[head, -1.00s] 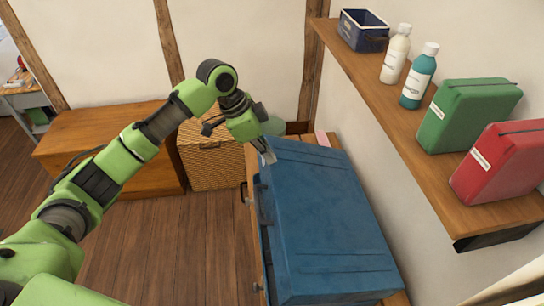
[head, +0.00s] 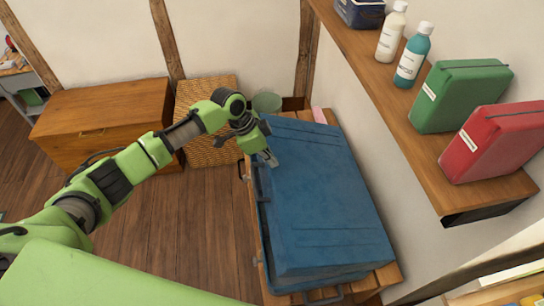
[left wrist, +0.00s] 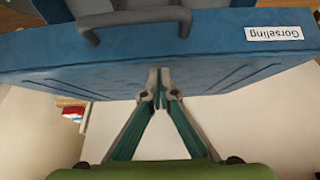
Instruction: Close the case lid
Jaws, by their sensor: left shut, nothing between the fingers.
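The blue case (head: 325,200) lies flat on a wooden piece of furniture against the right wall. Its lid is down over the base or nearly so; I cannot tell whether a small gap remains at the near end. My left gripper (head: 270,160) is shut and empty, at the lid's left edge near the far corner and a handle. In the left wrist view, its fingertips (left wrist: 160,82) reach the blue panel (left wrist: 220,60), which carries a dark handle and a "Gorseling" label; contact is unclear. My right gripper is out of view.
A wall shelf (head: 455,180) to the right holds a navy bin, two bottles, a green case (head: 460,95) and a red case (head: 490,140). A wicker basket (head: 205,150) and wooden chest (head: 95,115) stand at the back left. The floor left of the case is open.

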